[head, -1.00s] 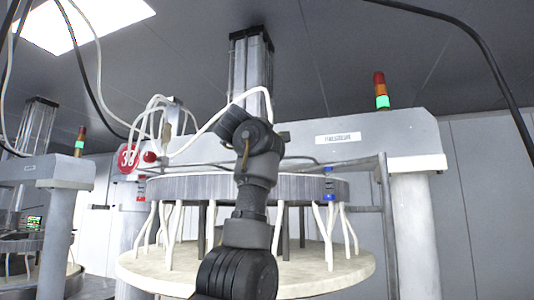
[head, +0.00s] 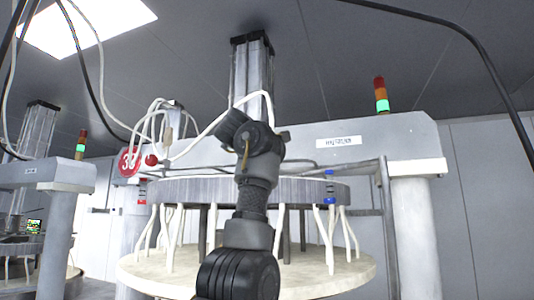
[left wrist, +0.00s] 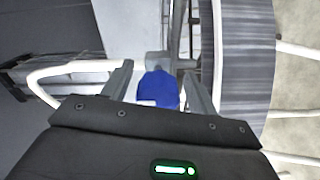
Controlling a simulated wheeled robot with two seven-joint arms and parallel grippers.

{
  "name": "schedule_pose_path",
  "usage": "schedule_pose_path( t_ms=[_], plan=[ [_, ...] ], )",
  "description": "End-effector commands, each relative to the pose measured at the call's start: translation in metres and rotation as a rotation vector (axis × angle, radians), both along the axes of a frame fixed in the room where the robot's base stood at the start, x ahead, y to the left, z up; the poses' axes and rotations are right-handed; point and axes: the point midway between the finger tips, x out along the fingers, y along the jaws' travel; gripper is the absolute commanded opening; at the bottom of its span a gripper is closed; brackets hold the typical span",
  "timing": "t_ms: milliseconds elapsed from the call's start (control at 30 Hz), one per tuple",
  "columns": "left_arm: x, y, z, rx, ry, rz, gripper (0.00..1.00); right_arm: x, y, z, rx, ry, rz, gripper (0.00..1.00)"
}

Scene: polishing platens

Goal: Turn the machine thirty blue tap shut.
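Machine thirty (head: 290,140) stands ahead in the head view, with its red number sign (head: 128,161) partly covered by hoses. In the left wrist view the blue tap (left wrist: 158,89) sits between the two fingers of my left gripper (left wrist: 158,70). The fingers are open, with a visible gap on each side of the tap. A grey pipe fitting shows just behind the tap. In the head view my arm rises through the middle and hides the gripper and that tap. My right gripper is in neither view.
A round upper platen (head: 300,190) with pale hanging hoses is above a cream lower platen (head: 320,277). In the left wrist view its ribbed rim (left wrist: 243,60) is close right of my gripper. A white hose (left wrist: 75,67) passes at left. Another machine (head: 60,172) stands at left.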

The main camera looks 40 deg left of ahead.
Motion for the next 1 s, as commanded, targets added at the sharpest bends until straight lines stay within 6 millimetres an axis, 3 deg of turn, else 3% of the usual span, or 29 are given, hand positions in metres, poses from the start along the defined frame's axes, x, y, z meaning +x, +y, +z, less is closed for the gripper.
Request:
schedule_pose_path(
  t_ms=[233,367,700,1000],
  plan=[
    [-0.001,0.0,0.001,0.003,-0.002,0.001,0.59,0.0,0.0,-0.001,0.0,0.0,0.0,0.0],
    [-0.012,-0.003,-0.001,0.005,-0.005,0.003,0.59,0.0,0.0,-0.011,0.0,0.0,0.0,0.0],
    [-0.074,-0.024,-0.005,0.004,-0.005,0.004,0.59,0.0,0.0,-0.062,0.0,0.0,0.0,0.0],
    [-0.103,-0.034,-0.001,0.0,-0.001,0.002,0.59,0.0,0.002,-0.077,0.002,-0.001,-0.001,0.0]
  ],
)
